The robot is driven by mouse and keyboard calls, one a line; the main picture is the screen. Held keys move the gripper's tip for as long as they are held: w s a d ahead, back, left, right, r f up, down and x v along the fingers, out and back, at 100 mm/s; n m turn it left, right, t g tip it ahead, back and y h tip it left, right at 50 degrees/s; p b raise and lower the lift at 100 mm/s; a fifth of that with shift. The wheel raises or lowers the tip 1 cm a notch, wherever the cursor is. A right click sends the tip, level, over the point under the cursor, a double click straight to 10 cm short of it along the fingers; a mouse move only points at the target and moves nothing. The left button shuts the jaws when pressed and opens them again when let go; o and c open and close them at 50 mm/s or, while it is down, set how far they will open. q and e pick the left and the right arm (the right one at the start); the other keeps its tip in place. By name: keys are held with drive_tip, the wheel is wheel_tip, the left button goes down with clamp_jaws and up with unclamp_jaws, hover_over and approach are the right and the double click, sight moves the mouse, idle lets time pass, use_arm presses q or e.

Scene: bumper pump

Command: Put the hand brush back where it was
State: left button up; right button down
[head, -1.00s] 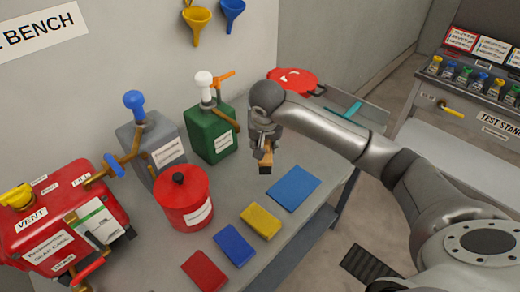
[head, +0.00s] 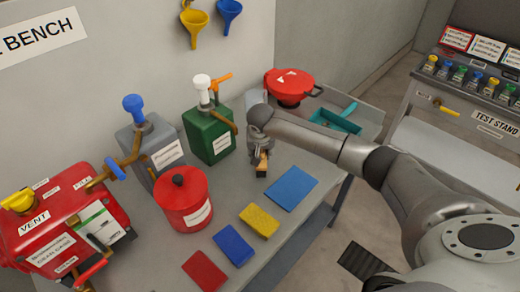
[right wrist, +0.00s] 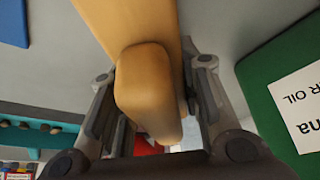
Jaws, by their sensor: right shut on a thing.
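The hand brush (head: 262,166) has a tan wooden body with a dark lower end. My right gripper (head: 262,152) is shut on it and holds it over the bench, right of the green pump can (head: 208,138). In the right wrist view the brush's wooden body (right wrist: 143,80) lies between the two fingers of my right gripper (right wrist: 155,105). Whether the brush touches the bench top is not clear. My left gripper is not in view.
Blue (head: 291,188), yellow (head: 259,221) and other cloths lie along the front. A red canister (head: 181,204) stands left. Some bench top is bare around the brush.

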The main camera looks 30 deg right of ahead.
drive_tip(key=c, duration=1)
unclamp_jaws()
drive_tip(key=shift+f, duration=0.1)
drive_tip(key=shift+c, duration=0.2)
drive_tip(key=v, duration=1.2)
